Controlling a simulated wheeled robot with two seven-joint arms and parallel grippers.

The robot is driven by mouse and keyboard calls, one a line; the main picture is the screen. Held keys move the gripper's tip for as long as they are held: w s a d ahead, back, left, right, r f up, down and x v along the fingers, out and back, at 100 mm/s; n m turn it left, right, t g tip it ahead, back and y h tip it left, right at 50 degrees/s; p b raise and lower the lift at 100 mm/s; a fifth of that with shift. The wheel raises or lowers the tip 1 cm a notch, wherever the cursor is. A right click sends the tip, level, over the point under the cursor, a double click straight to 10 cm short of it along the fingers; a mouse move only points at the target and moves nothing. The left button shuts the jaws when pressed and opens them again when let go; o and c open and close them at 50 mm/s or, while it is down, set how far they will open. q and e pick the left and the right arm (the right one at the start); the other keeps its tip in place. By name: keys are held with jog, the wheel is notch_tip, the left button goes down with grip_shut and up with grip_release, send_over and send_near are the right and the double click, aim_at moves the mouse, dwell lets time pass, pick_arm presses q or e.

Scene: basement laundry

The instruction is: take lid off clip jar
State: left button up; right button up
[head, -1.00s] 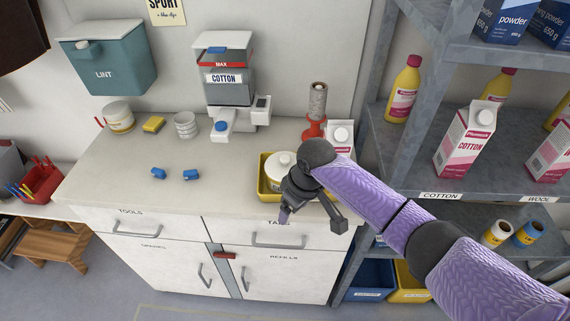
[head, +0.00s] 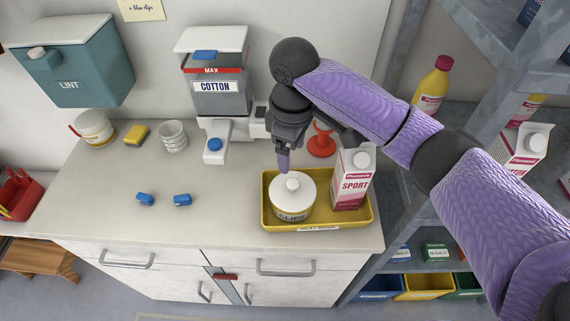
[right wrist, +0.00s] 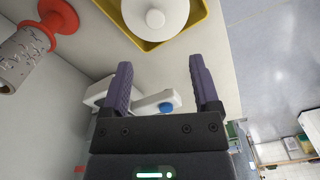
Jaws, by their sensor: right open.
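The clip jar (head: 292,213) is a round jar with a label reading CLIPS, standing in a yellow tray (head: 341,222) on the counter. Its white lid (head: 293,190) with a round knob is on it. The lid also shows at the top of the right wrist view (right wrist: 156,16). My right gripper (head: 283,162) is open and empty, above and just behind the lid in the head view, apart from it. In the right wrist view its two purple fingers (right wrist: 158,85) are spread with nothing between them. My left gripper is not in view.
A SPORT carton (head: 352,182) stands in the tray right of the jar. A cotton dispenser (head: 219,100) and a red stand (head: 321,142) are behind. Two blue clips (head: 182,200) lie on clear counter to the left. A grey shelf rises at right.

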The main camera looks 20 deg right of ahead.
aim_at(293, 182)
jog(key=f+b, duration=0.1)
jog(key=f, duration=0.2)
jog(key=f+b, duration=0.1)
jog(key=f, duration=0.2)
jog(key=f+b, duration=0.1)
jog(key=f, duration=0.2)
jog(key=shift+w+d, duration=0.15)
jog(key=shift+d, duration=0.2)
jog(key=shift+f, duration=0.4)
jog(key=shift+c, duration=0.4)
jog(key=c, duration=0.5)
grip_shut()
